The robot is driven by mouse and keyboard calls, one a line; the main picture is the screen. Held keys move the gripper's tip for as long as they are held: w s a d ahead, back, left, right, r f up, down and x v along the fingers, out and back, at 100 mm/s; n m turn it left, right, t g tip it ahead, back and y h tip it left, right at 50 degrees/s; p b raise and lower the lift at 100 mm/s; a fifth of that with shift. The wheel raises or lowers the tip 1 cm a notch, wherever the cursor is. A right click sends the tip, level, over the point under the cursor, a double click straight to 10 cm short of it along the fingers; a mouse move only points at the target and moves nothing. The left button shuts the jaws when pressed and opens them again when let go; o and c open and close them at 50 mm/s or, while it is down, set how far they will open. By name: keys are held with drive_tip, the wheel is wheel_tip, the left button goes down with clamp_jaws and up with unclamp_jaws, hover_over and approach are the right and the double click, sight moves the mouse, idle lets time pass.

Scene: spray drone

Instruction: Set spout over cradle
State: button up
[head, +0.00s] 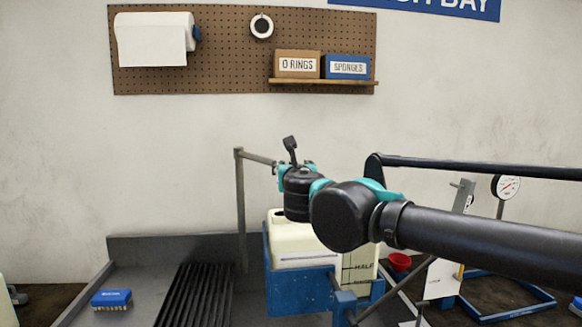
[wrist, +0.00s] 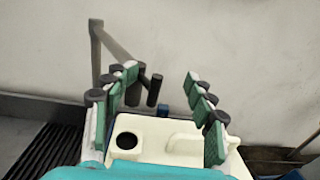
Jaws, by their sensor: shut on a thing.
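The grey spout is a swing pipe on an upright post (head: 241,205); its arm (head: 257,158) reaches right to my gripper (head: 290,163). In the wrist view the spout (wrist: 122,50) ends in a dark, downturned tip between the green-padded fingers of my gripper (wrist: 160,78). My gripper is shut on the spout, though the exact contact is hard to see. The blue cradle (head: 283,290) holds a cream tank (head: 300,258) below my gripper. The tank's dark round opening (wrist: 127,140) shows in the wrist view, nearer the camera than the spout tip.
A ribbed black grate (head: 195,295) and a blue brush (head: 111,298) lie in the grey tray at left. A red cup (head: 399,261), a gauge (head: 507,187) and a black boom (head: 480,166) are at right. A pegboard (head: 230,60) hangs behind.

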drive_tip(key=shift+d, duration=0.15)
drive_tip(key=s+d, duration=0.1)
drive_tip(key=s, duration=1.1)
drive_tip(key=shift+d, duration=0.15)
